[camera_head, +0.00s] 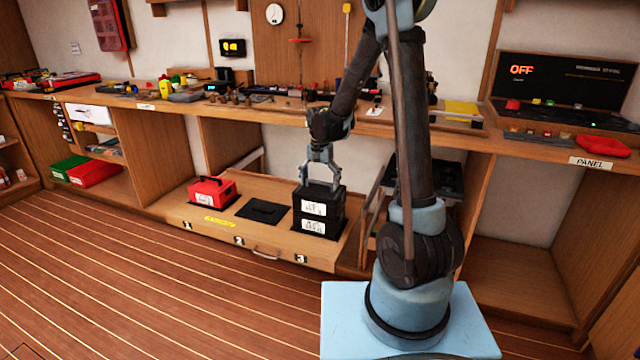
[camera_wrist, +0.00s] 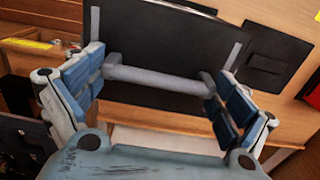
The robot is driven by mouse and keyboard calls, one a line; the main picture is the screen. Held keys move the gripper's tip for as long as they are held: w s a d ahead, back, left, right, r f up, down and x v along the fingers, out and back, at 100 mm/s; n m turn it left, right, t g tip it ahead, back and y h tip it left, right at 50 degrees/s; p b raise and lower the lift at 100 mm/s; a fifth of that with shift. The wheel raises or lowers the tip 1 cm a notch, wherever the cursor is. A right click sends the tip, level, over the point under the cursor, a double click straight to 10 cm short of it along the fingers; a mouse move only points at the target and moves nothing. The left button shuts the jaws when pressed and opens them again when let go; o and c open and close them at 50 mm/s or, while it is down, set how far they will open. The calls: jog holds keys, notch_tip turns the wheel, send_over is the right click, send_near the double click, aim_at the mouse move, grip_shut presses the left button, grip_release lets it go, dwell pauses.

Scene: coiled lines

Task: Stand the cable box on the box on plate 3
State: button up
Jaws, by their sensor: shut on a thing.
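My gripper (camera_head: 320,160) is shut on the handle (camera_wrist: 160,83) of a black box with a white label, the cable box (camera_head: 331,193). In the wrist view its dark top (camera_wrist: 150,42) lies beneath the fingers. The cable box stands upright on a second black box (camera_head: 302,226), roughly in line with it, with no clear gap between them. The lower box sits on the right-hand plate, which it largely hides; the nearby front tag (camera_head: 301,258) seems to read 3. Lettering on the white labels is too small to read.
A red case (camera_head: 212,191) stands at the left of the wooden platform (camera_head: 270,250). The dark middle plate (camera_head: 262,210) is bare. The worktop (camera_head: 280,107) above carries many small items. An open shelf bay is at the right.

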jog(key=shift+f, duration=0.2)
jog(key=o, duration=1.6)
notch_tip(320, 180, up, 12)
jog(key=s+d+r+n, duration=0.1)
jog(key=s+d+r, duration=0.2)
jog(key=s+d, duration=0.5)
jog(key=s+d+f+n, duration=0.1)
jog(key=s+d, duration=0.3)
jog(key=s, duration=0.4)
jog(key=s+d+f+n+t, duration=0.1)
jog(key=s+d+f, duration=0.3)
jog(key=s, duration=0.4)
jog(key=s+d+f+n+t, duration=0.1)
jog(key=s+d+f, duration=0.2)
jog(key=s+d, duration=0.2)
jog(key=s, duration=0.3)
jog(key=shift+d, duration=0.2)
